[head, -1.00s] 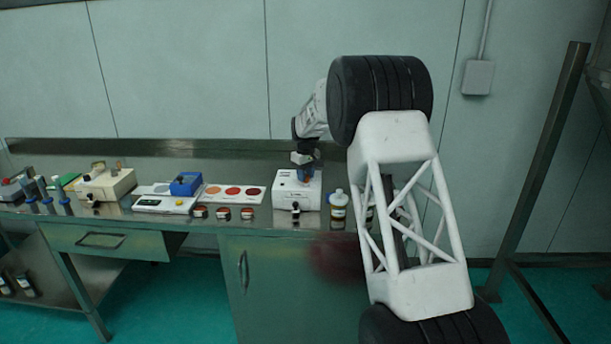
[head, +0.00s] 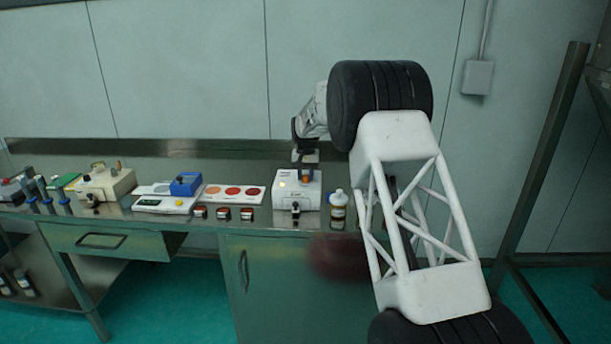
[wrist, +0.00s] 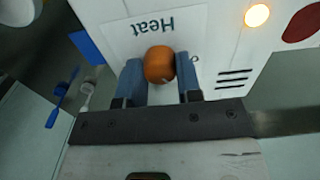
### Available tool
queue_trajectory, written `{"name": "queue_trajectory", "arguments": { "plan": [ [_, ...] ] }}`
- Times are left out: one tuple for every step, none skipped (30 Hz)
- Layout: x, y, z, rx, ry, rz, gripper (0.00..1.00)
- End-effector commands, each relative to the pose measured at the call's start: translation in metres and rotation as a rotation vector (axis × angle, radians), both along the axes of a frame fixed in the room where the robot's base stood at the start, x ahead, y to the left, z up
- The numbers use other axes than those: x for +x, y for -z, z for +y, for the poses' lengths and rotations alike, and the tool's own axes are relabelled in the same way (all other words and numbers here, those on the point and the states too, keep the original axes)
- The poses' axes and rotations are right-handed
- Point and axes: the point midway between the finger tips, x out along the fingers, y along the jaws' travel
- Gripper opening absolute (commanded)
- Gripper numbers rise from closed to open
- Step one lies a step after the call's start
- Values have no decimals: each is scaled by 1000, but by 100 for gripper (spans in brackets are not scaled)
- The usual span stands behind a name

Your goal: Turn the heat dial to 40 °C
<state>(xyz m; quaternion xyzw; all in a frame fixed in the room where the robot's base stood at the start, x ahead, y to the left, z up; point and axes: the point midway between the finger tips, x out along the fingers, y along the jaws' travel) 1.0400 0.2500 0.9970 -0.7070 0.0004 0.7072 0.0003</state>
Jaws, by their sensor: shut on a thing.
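The heat dial is an orange knob (wrist: 159,64) on the white machine (head: 287,201), beside a label (wrist: 152,32) reading "Heat", upside down in the wrist view. My gripper (wrist: 160,72) has its two blue fingers on either side of the knob, shut on it. In the head view my gripper (head: 306,173) comes down from above onto the top of the machine. The dial's pointer and scale cannot be read. A yellow-orange lamp (wrist: 257,15) on the machine is lit.
A wall stands behind the bench.

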Motion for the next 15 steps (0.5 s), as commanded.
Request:
{"name": "queue_trajectory", "arguments": {
  "plan": [
    [0,0,0,0,21,0,9],
    [0,0,0,0,32,1,9],
    [0,0,0,0,46,1,9],
    [0,0,0,0,55,1,9],
    [0,0,0,0,62,1,9],
    [0,0,0,0,70,1,9],
    [0,0,0,0,76,0,9],
    [0,0,0,0,80,0,9],
    [0,0,0,0,84,0,9],
    [0,-1,0,0,85,0,9],
    [0,-1,0,0,86,0,9],
    [0,-1,0,0,87,0,9],
    [0,-1,0,0,87,0,9],
    [0,-1,0,0,87,0,9],
    [0,-1,0,0,87,0,9]
  ]
}}
